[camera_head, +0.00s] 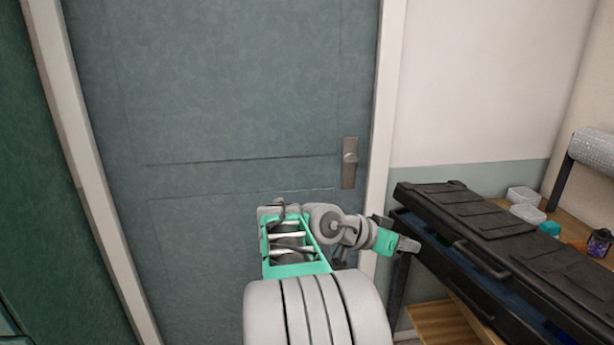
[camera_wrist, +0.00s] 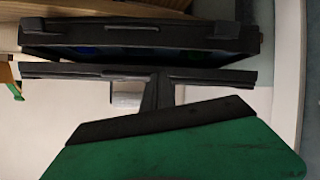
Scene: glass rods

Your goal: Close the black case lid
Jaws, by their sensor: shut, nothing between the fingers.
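The black case (camera_head: 565,322) lies on the table at the right in the head view. Its ribbed black lid (camera_head: 470,214) lies over it, tilted, with a gap along the near side where dark blue shows inside. A handle (camera_head: 482,262) sits on the lid's near edge. My gripper (camera_head: 410,245) is shut and empty, beside the case's near left end. I cannot tell whether it touches the case.
Clear containers (camera_head: 524,202), a teal block (camera_head: 550,229) and a dark jar (camera_head: 599,242) stand on the wooden table behind the case. A grey roll (camera_head: 597,148) is at the far right. A closed grey-blue door (camera_head: 230,110) stands ahead, left of the table.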

